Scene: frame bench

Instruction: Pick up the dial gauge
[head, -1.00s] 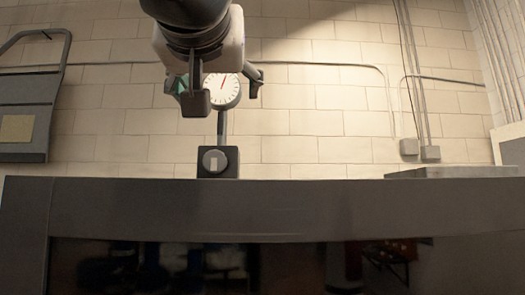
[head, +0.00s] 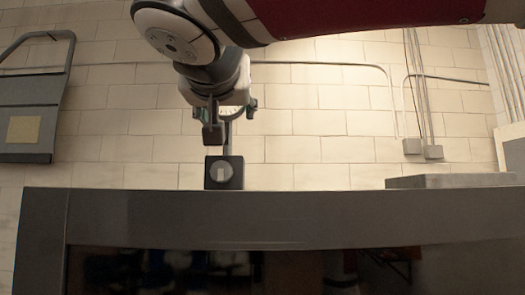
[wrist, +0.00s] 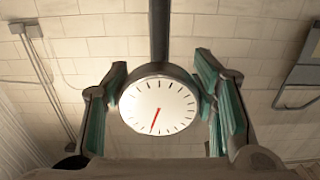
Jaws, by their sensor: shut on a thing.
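The dial gauge (wrist: 158,106) has a round white face with a red needle and a dark rim. In the head view its dial (head: 230,111) is mostly hidden behind my gripper (head: 231,115). Its thin post joins a dark block base with a round grey knob (head: 222,172), which appears to stand on the bench top at the near edge. In the wrist view my gripper's teal-padded fingers (wrist: 160,100) are on both sides of the dial, shut on its rim. The fingers come from above, and the post runs away from the dial at the top of that view.
The grey bench (head: 290,217) has its front edge across the head view. A flat grey slab (head: 450,181) lies on it at the right. A pale brick wall with conduits and boxes (head: 422,149) stands behind. A dark framed panel (head: 30,110) is at the left.

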